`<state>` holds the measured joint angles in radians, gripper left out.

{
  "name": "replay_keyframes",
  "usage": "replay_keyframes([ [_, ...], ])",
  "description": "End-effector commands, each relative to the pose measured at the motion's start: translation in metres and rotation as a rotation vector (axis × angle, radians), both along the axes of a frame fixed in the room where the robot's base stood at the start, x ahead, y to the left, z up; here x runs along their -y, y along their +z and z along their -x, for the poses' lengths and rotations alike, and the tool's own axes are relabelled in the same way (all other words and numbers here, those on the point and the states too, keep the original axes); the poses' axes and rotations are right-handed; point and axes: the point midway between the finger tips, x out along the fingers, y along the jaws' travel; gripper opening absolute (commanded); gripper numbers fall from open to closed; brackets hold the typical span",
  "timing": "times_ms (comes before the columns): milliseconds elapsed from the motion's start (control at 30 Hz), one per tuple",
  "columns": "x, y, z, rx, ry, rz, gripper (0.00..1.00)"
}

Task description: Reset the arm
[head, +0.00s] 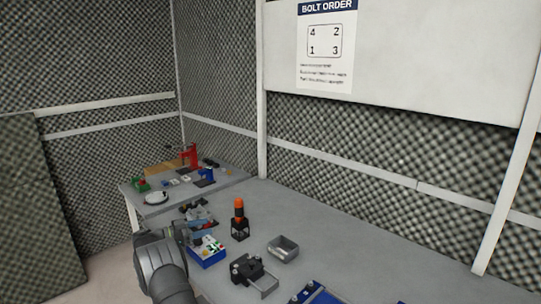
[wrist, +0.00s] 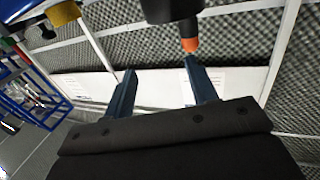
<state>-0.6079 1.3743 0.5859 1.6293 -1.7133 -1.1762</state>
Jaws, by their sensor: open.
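My arm (head: 165,268) reaches in from the bottom left of the head view, beside the near bench. Its fingertips cannot be made out clearly there. In the wrist view my gripper (wrist: 158,68) shows two blue-grey fingers standing well apart, with nothing held between them. A dark cylinder with an orange end (wrist: 190,45) hangs into the top of the wrist view, close to the right fingertip in the picture; whether it touches cannot be told.
The grey bench (head: 345,255) carries a black stand with an orange top (head: 239,207), a grey open box (head: 283,248), a black fixture (head: 247,270) and a blue tray (head: 212,262). A farther table (head: 165,204) holds a red press (head: 191,155). The bench's right side is mostly clear.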

Motion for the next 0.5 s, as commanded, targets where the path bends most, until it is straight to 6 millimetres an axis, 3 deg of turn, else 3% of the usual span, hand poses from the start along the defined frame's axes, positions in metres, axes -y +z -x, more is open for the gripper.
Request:
replay_keyframes([
  [500, -0.044, -0.029, -0.007, 0.001, 0.0, 0.0, 0.53],
])
